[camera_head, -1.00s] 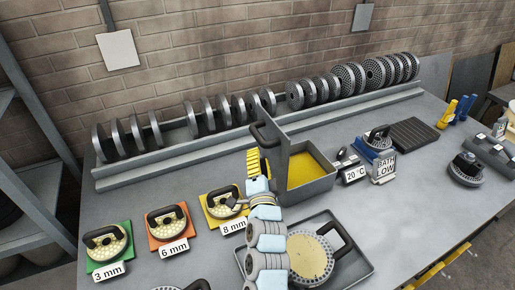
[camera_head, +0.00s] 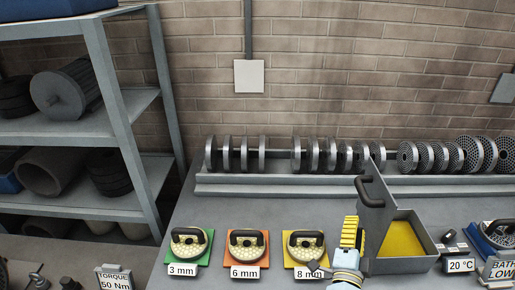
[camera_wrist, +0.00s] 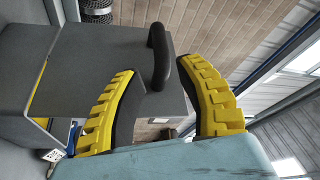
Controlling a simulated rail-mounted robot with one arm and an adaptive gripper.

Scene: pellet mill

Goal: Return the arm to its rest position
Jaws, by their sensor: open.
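My gripper (camera_head: 350,232) stands at the left side of the grey bath's raised lid (camera_head: 376,215), below its black handle (camera_head: 363,189). In the wrist view its two yellow-padded fingers (camera_wrist: 158,72) are spread open, with the handle (camera_wrist: 160,55) showing between them and the grey lid (camera_wrist: 100,70) behind. Nothing is gripped. I cannot tell whether a fingertip touches the handle or lid. The bath (camera_head: 425,265) is open and holds a yellow fill. My arm runs down out of the bottom of the head view.
Dies with black handles sit on the 3 mm (camera_head: 189,248), 6 mm (camera_head: 247,252) and 8 mm (camera_head: 304,252) mats, the last close to my arm. A rack of discs (camera_head: 330,158) lines the wall. A 20 °C sign (camera_head: 460,265) is right. Shelving (camera_head: 120,110) stands left.

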